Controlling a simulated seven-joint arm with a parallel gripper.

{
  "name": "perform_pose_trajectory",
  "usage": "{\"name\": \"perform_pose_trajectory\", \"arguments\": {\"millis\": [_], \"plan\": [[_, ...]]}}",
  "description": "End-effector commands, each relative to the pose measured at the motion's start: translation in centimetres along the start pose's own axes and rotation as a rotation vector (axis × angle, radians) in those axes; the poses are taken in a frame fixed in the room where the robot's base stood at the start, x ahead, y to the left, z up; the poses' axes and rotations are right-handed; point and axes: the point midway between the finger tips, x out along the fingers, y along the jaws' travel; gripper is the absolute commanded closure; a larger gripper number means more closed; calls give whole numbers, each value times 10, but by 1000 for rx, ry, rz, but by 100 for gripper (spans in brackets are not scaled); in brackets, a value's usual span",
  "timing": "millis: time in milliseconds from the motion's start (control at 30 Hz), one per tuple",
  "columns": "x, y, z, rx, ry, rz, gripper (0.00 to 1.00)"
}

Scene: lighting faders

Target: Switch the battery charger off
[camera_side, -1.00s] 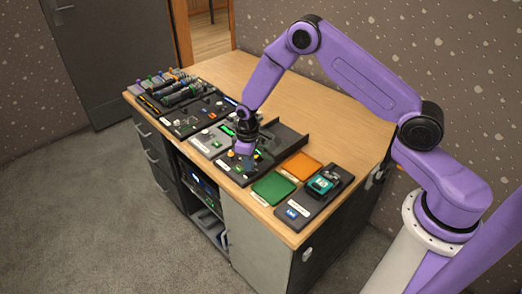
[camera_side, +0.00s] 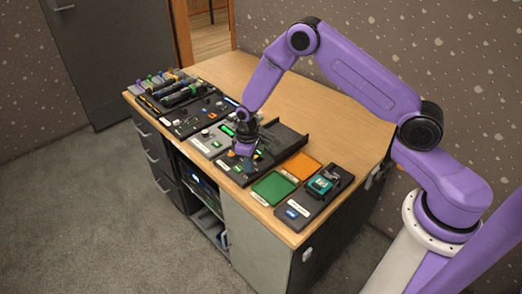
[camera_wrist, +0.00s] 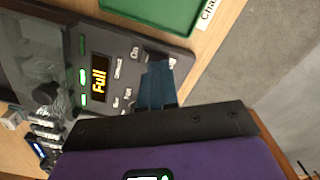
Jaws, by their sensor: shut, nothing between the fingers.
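The battery charger appears to be the dark panel (camera_wrist: 150,42) in the wrist view, with an orange display (camera_wrist: 99,77) reading "Full". In the side view this panel (camera_side: 238,176) lies just left of the green tray. My gripper (camera_wrist: 160,66) is shut and empty, its blue fingers low over the panel's front end near a dark switch-like part. It also shows in the side view (camera_side: 248,164). The fingers hide part of the panel; I cannot tell whether they touch it.
A green tray (camera_side: 273,188) and an orange tray (camera_side: 301,166) lie to the right. Several other control panels (camera_side: 190,118) stand to the left. The back of the desk (camera_side: 310,112) is clear.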

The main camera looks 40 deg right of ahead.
Motion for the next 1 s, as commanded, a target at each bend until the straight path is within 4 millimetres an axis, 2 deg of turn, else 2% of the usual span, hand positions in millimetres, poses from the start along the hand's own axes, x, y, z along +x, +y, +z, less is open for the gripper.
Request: {"name": "perform_pose_trajectory", "arguments": {"millis": [1000], "plan": [[13, 0, 0, 0, 1, 0, 100]]}}
